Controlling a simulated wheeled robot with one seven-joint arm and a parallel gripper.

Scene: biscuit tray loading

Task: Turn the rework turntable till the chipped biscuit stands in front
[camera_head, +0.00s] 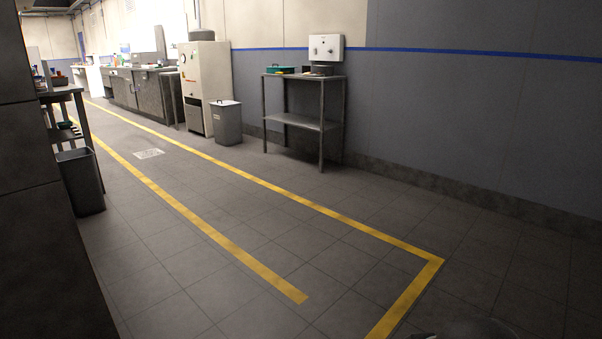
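Neither the rework turntable nor the chipped biscuit can be made out in the head view. My gripper is not in view. A small dark rounded shape shows at the bottom edge, right of the middle, too cut off to tell what it is.
Open tiled floor (240,210) with yellow lines lies ahead. A metal table (305,121) with small items stands by the right wall, beside a grey bin (226,124) and a beige cabinet (205,85). At left are a dark bin (81,182), a bench and a dark block.

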